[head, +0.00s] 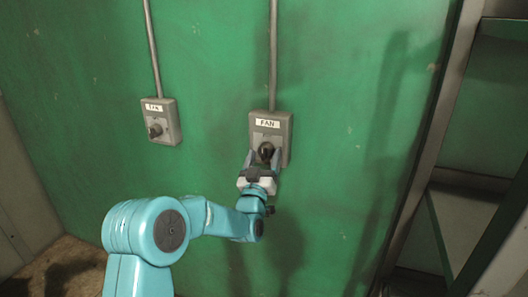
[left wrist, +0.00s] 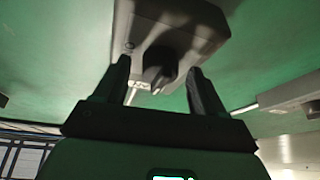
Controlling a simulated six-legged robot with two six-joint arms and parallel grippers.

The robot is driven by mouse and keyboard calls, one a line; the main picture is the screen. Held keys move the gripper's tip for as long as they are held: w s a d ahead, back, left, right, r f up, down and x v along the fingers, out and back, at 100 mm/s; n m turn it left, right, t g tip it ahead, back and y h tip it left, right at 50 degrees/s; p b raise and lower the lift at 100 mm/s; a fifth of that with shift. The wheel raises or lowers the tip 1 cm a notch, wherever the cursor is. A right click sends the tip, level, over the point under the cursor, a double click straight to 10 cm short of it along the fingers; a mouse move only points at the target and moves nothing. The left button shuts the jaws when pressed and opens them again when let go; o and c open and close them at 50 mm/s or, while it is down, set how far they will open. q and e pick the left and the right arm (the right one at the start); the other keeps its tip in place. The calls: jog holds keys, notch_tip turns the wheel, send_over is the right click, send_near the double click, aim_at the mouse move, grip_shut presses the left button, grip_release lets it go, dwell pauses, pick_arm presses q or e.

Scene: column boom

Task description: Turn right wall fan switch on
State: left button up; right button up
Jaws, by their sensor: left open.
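The right wall fan switch (head: 284,128) is a grey box with a "FAN" label on the green wall. Its dark knob (head: 265,151) shows between the fingers of my left gripper (head: 263,158). In the left wrist view the switch box (left wrist: 180,22) is ahead, and its dark knob (left wrist: 160,68) lies between the two open fingers of the left gripper (left wrist: 162,85). There are gaps beside the knob there; I cannot tell whether a finger touches it. My right gripper is in neither view.
A second grey switch box (head: 171,116) with a label and knob is on the wall to the left. Metal conduits (head: 272,55) run up from both boxes. A metal shelf unit (head: 455,215) stands at the right. The wall between the boxes is clear.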

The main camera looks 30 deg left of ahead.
pick_arm(q)
jog(key=shift+w+a+r, duration=0.1)
jog(key=shift+a+r, duration=0.05)
jog(key=shift+r, duration=0.05)
jog(key=shift+w, duration=0.1)
